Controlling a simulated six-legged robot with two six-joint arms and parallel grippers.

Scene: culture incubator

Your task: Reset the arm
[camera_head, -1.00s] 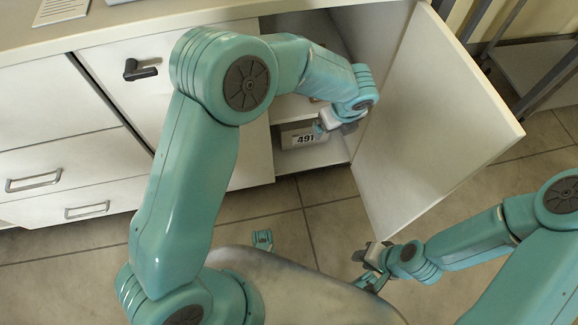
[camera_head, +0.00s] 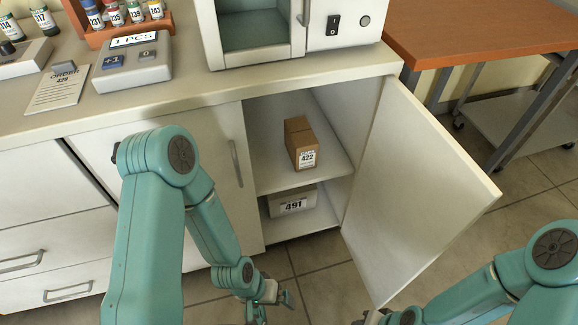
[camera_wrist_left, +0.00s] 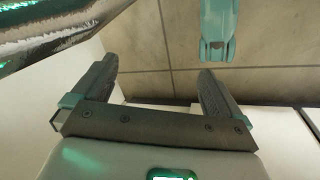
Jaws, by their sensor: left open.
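My left arm hangs folded in front of the cabinet, with the left gripper (camera_head: 278,296) low and outside it, above the tiled floor. In the left wrist view the left gripper's two dark fingers (camera_wrist_left: 157,80) stand wide apart with nothing between them. My right gripper (camera_head: 372,317) only just shows at the bottom edge of the head view, near the cabinet door's lower end; its fingers are too cut off to read.
The cabinet door (camera_head: 420,185) stands open to the right. Inside, a brown box (camera_head: 299,138) marked 422 is on the upper shelf and a box (camera_head: 292,203) marked 491 below. The counter (camera_head: 210,97) holds an incubator (camera_head: 345,52), a counting device (camera_head: 133,66) and a vial rack (camera_head: 115,32).

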